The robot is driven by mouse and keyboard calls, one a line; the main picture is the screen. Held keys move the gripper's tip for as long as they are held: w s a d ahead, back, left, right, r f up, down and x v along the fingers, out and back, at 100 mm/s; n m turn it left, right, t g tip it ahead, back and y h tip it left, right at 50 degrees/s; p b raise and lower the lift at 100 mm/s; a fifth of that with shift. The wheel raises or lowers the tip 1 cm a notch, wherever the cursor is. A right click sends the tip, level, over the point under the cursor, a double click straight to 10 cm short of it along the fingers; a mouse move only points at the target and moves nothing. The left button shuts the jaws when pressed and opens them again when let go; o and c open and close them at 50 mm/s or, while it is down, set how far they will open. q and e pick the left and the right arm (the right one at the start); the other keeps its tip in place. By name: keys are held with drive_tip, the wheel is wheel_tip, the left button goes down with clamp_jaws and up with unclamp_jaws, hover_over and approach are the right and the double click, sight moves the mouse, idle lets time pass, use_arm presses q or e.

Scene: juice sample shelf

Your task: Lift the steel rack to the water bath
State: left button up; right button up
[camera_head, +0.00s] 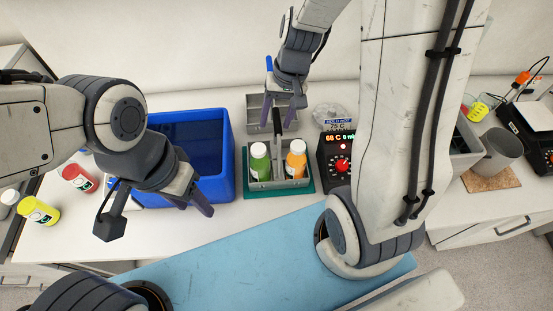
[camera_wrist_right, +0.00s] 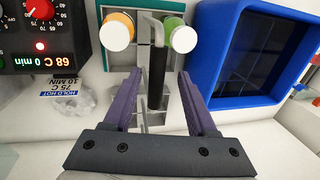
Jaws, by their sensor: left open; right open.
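A grey steel rack (camera_head: 278,183) with a black upright handle (camera_head: 276,127) holds a green bottle (camera_head: 259,163) and an orange bottle (camera_head: 296,160), both white-capped, on a teal mat (camera_head: 307,188). My right gripper (camera_head: 284,112) is open above and behind the rack. In the right wrist view, the handle (camera_wrist_right: 157,75) appears between its purple fingers (camera_wrist_right: 158,80); contact cannot be told. My left gripper (camera_head: 193,203) is open and empty, in front of the blue tub (camera_head: 227,152), which holds dark blue contents. Which vessel is the water bath is not clear.
A grey metal tray (camera_head: 254,110) stands behind the rack. A controller (camera_head: 335,150) reading 68 C stands right of it. Red (camera_head: 77,178) and yellow (camera_head: 40,210) bottles are at left. A grey cup (camera_head: 497,152) stands on a cork mat at right.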

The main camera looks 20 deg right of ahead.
drive_tip(key=f, duration=0.4)
drive_tip(key=shift+a+f, duration=0.15)
drive_tip(key=shift+a, duration=0.05)
clamp_jaws()
drive_tip(key=shift+w, duration=0.15)
idle(1.1)
